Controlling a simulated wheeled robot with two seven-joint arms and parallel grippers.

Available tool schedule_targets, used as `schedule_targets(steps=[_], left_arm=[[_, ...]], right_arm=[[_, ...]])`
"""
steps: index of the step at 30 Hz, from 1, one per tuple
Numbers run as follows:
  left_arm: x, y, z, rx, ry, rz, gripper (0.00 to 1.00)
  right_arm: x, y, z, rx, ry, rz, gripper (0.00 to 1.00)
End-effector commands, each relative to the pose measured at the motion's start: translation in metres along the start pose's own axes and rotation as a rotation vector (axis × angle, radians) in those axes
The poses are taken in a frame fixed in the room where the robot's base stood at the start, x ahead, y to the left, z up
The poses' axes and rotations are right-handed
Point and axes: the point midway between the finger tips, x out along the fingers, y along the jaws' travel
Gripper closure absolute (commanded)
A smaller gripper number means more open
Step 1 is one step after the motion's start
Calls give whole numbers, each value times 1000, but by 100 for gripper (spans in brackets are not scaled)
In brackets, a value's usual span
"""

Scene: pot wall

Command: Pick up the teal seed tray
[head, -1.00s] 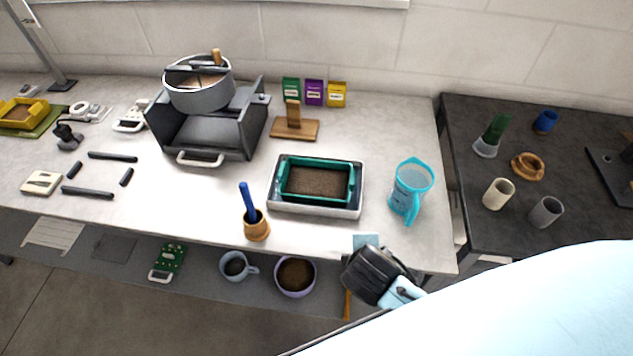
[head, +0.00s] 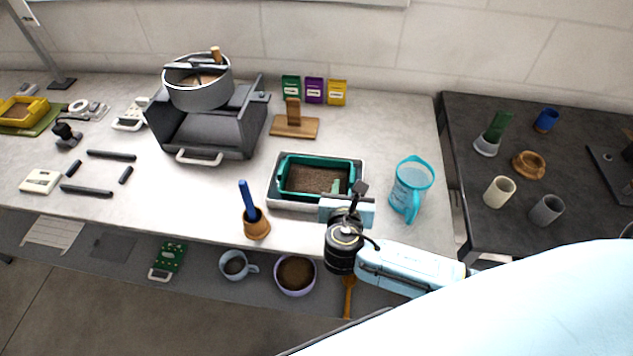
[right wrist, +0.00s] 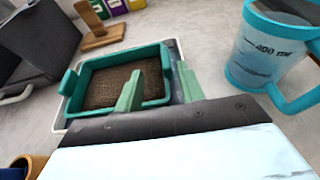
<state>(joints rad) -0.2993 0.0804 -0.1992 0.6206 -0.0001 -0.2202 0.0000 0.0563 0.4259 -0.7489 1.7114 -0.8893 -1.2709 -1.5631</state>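The teal seed tray (head: 318,160), filled with brown soil, sits inside a larger pale grey tray (head: 276,201) on the bench. It also shows in the right wrist view (right wrist: 72,88), with a raised tab at each end. My right gripper (head: 348,190) is over the tray's right front part. In the right wrist view my right gripper (right wrist: 160,88) is open with two green fingers apart. One finger shows over the soil and the other by the tray's right wall; whether they touch it, I cannot tell. My left gripper is not in view.
A turquoise measuring jug (head: 411,187) stands close right of the trays. A terracotta pot (head: 257,225) with a blue-handled tool stands front left. A wooden stand (head: 294,126) and seed packets (head: 314,91) are behind. A grey box (head: 207,137) bears a metal pot (head: 200,90).

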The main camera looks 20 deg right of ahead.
Motion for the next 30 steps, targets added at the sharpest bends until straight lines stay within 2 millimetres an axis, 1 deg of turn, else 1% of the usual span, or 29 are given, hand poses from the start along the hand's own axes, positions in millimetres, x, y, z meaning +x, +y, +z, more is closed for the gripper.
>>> schedule_targets(steps=[1, 7, 12, 15, 18, 24, 25, 30], left_arm=[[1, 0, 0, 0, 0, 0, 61], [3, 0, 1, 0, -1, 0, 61], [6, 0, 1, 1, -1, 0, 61], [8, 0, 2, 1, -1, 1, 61], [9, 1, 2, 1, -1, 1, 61], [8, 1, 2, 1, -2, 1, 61], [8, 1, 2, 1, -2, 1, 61], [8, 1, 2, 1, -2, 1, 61]], right_arm=[[6, 0, 0, -1, -2, -2, 61], [20, -3, -1, -1, 0, -2, 61], [46, -10, -3, 0, -1, -4, 61], [57, -8, -3, 1, 1, -2, 61], [63, -8, -3, 2, 1, -1, 61], [63, -8, -3, 2, 2, 0, 61], [63, -8, -3, 2, 2, 0, 63], [63, -8, -3, 2, 2, 0, 85]])
